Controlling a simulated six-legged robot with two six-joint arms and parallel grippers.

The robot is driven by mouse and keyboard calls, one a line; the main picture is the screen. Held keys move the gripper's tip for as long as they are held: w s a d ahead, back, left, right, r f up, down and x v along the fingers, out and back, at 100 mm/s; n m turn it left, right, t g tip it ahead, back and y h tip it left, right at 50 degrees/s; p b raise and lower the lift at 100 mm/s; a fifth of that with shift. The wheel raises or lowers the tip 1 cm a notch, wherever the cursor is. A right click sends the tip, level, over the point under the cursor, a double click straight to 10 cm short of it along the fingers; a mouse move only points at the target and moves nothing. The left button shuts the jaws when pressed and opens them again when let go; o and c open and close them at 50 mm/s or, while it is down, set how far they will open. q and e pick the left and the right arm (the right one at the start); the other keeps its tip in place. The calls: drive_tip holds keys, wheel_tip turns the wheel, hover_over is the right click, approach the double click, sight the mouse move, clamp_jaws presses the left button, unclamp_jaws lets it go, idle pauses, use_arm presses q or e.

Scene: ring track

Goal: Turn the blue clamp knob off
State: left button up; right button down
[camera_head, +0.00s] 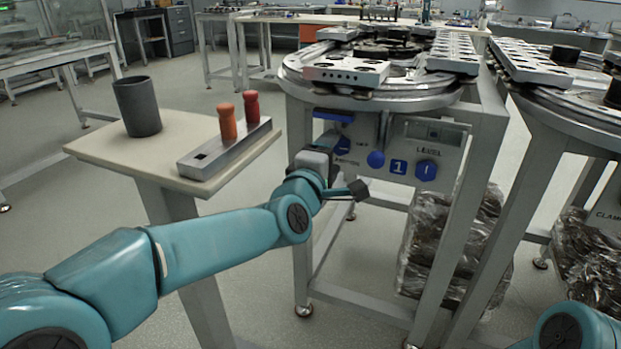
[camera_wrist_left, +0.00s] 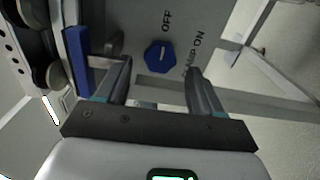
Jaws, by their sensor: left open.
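The blue clamp knob (camera_wrist_left: 159,56) shows in the left wrist view on a grey panel, with a short white mark on its face. The labels OFF and CLAMP ON are beside it. My left gripper (camera_wrist_left: 160,68) is open, its two fingers on either side of the knob in that view; I cannot tell whether they touch it. In the head view the left gripper (camera_head: 335,163) is at the left part of the panel below the ring track. A blue patch, probably the clamp knob (camera_head: 343,144), shows just above it, partly hidden. My right gripper is out of view.
A blue bar (camera_wrist_left: 78,60) is left of the fingers. A side table with a grey cup (camera_head: 137,106) and orange and red handles (camera_head: 227,122) stands left.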

use_arm(q)
drive_tip(key=p+v, duration=0.1)
drive_tip(key=v, duration=1.2)
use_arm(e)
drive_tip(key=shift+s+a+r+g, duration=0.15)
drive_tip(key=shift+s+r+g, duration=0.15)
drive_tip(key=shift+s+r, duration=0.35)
use_arm(q)
drive_tip(key=shift+s, duration=0.1)
